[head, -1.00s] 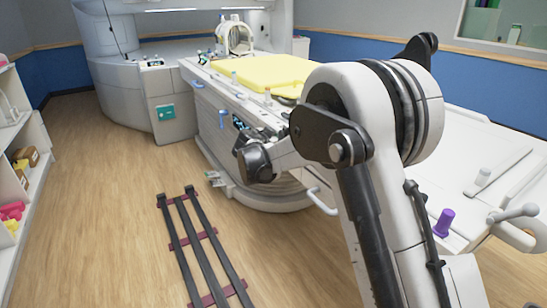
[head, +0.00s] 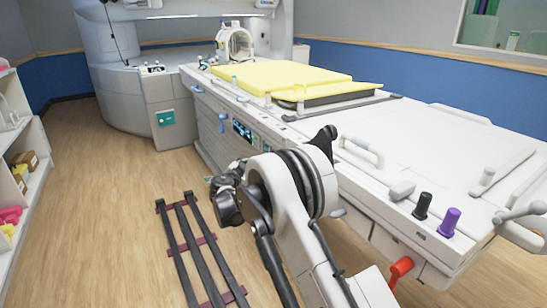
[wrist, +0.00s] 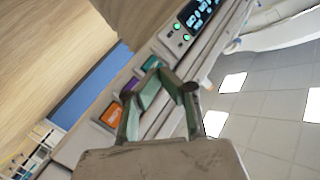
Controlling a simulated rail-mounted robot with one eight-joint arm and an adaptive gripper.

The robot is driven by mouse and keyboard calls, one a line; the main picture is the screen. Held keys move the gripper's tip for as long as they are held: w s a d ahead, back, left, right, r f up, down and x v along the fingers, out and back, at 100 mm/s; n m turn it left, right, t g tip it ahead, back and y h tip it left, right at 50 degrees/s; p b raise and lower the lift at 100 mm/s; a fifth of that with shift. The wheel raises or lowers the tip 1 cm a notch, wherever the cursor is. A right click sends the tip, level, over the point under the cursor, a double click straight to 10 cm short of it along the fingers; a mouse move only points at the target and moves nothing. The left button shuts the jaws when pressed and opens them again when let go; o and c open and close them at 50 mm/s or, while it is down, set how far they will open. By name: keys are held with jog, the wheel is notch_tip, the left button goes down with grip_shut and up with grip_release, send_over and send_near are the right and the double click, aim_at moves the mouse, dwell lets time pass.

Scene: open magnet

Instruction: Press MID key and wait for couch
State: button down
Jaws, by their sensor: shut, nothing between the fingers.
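My gripper (wrist: 163,78) is shut and empty in the wrist view, its fingertips close together in front of a row of coloured keys. The row has an orange key (wrist: 112,115), a purple key (wrist: 131,84) and a teal key (wrist: 150,63). Their labels are too small to read, so I cannot tell which is MID. The fingertips overlap the teal key's lower edge in the picture; contact cannot be told. A lit display (wrist: 198,12) is above. The couch (head: 400,135) carries a yellow pad (head: 285,78).
Dark rails (head: 187,240) lie on the floor at left of my arm. A white shelf (head: 25,165) stands far left. Black (head: 423,205) and purple (head: 449,221) posts stand on the couch's near end.

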jog(key=w+d, duration=0.4)
jog(key=d, duration=0.3)
jog(key=shift+w+d, duration=0.15)
jog(key=shift+w, duration=0.2)
jog(key=shift+d, duration=0.1)
dwell(1.3)
jog(key=shift+w+d, duration=0.2)
jog(key=shift+d, duration=0.1)
